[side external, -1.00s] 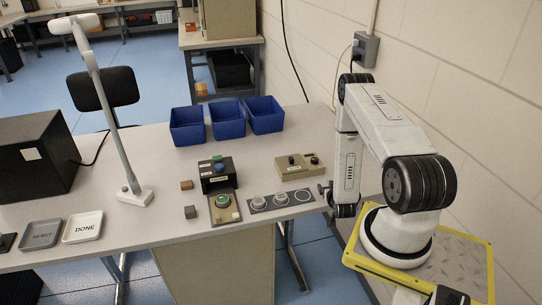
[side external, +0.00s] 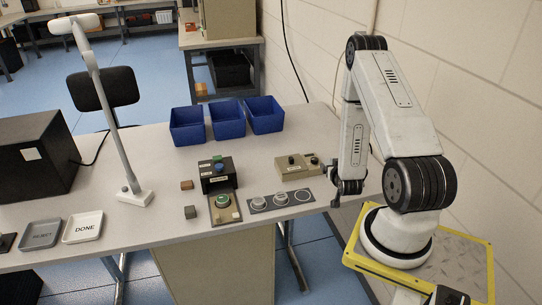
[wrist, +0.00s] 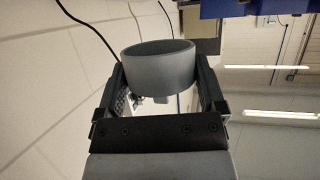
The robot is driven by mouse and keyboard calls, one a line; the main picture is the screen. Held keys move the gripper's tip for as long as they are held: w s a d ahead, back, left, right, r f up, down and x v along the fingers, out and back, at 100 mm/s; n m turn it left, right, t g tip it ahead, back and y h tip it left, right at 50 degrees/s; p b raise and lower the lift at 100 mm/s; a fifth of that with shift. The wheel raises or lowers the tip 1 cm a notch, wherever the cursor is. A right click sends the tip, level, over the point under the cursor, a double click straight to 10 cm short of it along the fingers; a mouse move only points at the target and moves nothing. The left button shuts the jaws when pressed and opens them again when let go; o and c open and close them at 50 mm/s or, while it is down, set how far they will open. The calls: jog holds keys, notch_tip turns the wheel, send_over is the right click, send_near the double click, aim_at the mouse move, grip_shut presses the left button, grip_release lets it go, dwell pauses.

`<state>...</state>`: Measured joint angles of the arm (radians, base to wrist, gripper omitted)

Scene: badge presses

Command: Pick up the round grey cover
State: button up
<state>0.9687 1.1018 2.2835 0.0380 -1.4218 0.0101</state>
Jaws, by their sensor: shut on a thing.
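The round grey cover (wrist: 160,68) looks like a short, wide ring or cup in the wrist view. It sits between the two dark fingers of my gripper (wrist: 161,80), which is shut on its sides. In the side external view my gripper (side external: 336,184) is at the right end of the table, to the right of the dark mat, and appears raised above the tabletop. The cover is too small there to make out clearly. The dark mat (side external: 269,202) carries round grey pieces at its left and middle rings, and its right ring looks empty.
A black box with a blue button (side external: 218,175) and a green-buttoned press (side external: 222,202) stand left of the mat. A beige box (side external: 293,168) stands behind it. Blue bins (side external: 225,118) line the back. A DONE tray (side external: 83,228) lies at the left. The wall is close on the right.

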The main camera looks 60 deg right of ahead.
jog(key=shift+r, duration=0.3)
jog(key=shift+w, duration=0.1)
dwell(0.4)
